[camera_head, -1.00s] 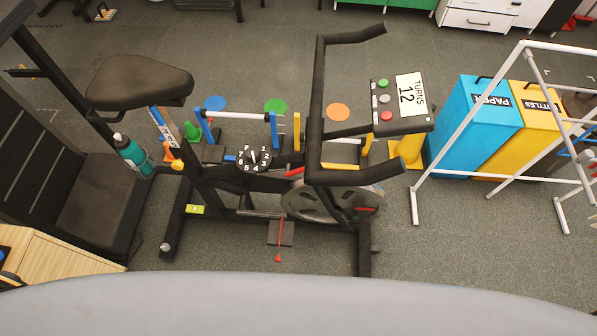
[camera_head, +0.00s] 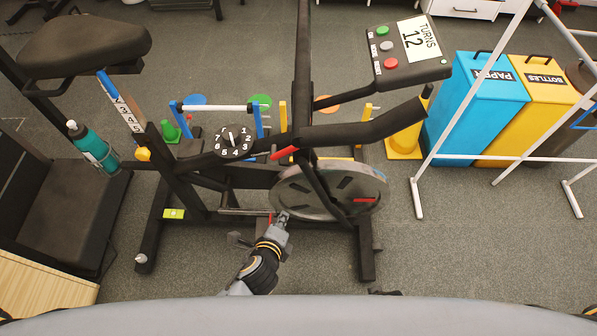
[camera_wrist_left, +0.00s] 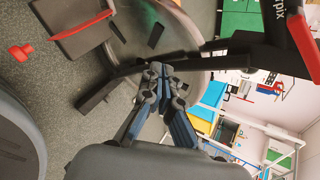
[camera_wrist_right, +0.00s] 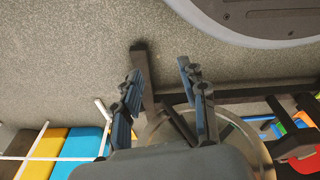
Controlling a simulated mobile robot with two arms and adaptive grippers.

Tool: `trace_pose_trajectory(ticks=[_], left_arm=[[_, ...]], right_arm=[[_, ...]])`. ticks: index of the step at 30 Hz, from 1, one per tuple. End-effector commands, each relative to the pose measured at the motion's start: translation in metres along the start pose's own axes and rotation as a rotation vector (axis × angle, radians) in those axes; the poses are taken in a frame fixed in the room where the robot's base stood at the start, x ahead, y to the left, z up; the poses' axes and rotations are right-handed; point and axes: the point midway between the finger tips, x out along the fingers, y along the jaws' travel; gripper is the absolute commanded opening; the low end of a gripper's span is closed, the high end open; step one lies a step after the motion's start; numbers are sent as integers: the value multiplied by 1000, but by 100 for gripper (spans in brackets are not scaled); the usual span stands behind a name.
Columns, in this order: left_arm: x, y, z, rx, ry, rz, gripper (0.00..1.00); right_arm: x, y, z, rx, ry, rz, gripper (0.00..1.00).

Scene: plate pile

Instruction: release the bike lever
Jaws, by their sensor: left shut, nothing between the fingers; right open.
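The exercise bike stands in front of me. A short red lever (camera_head: 285,152) sticks out left from its frame, above the grey flywheel (camera_head: 287,192). A second red handle (camera_wrist_left: 20,52) lies by a dark plate (camera_wrist_left: 78,42) in the left wrist view; in the head view my arm mostly hides it. I cannot tell which is the bike lever. My left gripper (camera_head: 284,216) is shut and empty, in front of the flywheel's lower left edge; it also shows in the left wrist view (camera_wrist_left: 157,72). My right gripper (camera_wrist_right: 160,78) is open and empty over the floor.
Handlebars (camera_head: 365,128) and a console (camera_head: 405,50) reading TURNS 12 stand above the flywheel. A numbered dial (camera_head: 234,141) is left of it. A blue bin (camera_head: 470,115), yellow bin (camera_head: 535,110) and white frame (camera_head: 440,145) stand right. Floor in front is partly clear.

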Motion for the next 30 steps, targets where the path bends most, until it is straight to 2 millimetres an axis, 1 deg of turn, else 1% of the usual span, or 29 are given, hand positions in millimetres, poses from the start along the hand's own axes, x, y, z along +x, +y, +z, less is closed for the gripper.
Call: trace_pose_trajectory(ticks=[1, 3, 6, 9, 10, 12, 15, 23, 26, 30], left_arm=[[0, -18, -5, 92, -19, -70, 0], [-13, -49, -6, 210, -54, -148, 0], [-32, -83, -4, 338, -109, -234, 0], [-49, -105, -2, 419, -154, -289, 0], [-53, -110, -1, 437, -165, -300, 0], [-60, -118, 0, 463, -183, -317, 0], [-65, -123, 2, 481, -195, -327, 0], [-66, -124, 2, 481, -195, -327, 0], [-63, -125, 2, 480, -195, -328, 0], [-50, -129, 4, 479, -197, -328, 0]], right_arm=[[14, 0, -6, 1, 9, 1, 42], [14, 1, -14, 3, 16, 2, 42], [13, 1, -23, 5, 23, 3, 42], [11, 1, -29, 6, 28, 3, 42], [10, 2, -30, 6, 29, 3, 42], [8, 2, -32, 6, 29, 4, 42], [6, 2, -33, 7, 30, 4, 42], [5, 2, -34, 7, 30, 4, 42], [5, 2, -34, 7, 31, 4, 42], [1, 2, -37, 7, 34, 4, 42]])
